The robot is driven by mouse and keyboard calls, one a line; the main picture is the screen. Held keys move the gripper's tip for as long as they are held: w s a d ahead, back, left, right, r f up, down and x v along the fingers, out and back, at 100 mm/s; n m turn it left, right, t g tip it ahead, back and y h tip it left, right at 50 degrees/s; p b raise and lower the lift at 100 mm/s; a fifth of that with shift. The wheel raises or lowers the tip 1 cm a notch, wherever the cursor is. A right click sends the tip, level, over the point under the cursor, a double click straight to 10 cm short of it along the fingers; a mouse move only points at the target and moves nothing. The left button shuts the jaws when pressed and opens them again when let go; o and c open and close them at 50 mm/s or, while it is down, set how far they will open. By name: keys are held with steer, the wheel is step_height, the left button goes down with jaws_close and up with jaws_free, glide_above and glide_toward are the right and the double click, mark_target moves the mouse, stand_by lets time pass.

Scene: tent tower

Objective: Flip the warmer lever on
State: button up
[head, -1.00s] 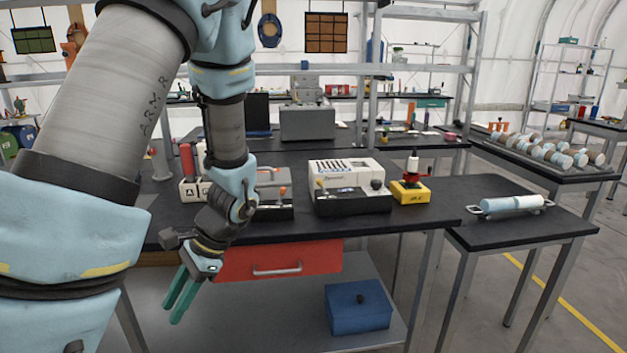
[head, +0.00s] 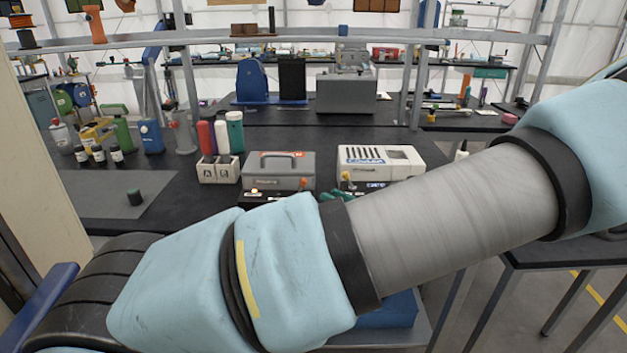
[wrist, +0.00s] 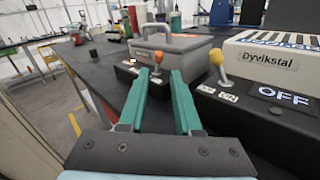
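A grey lidded box (head: 278,170) with a top handle sits on the bench. An orange-knobbed lever (head: 303,183) stands on its black front base; the knob also shows in the wrist view (wrist: 158,57). Right of it is a white slotted unit (head: 380,160) marked "Dyvikstal" in the wrist view, with a yellow-orange lever (wrist: 217,58) and a display reading OFF (wrist: 286,98). I cannot tell which one is the warmer. My gripper (wrist: 161,74) is open and empty, its teal fingers pointing at the grey box, with the orange knob beyond the gap. In the head view my arm hides most of it.
A holder with red, white and green bottles (head: 220,168) stands left of the grey box. A shelf rail (head: 300,37) crosses above the bench.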

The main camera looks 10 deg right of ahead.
mark_target(301, 187)
steer(key=p+x, duration=0.2)
steer(key=x, duration=0.7)
steer(key=shift+c, duration=0.2)
jaws_close()
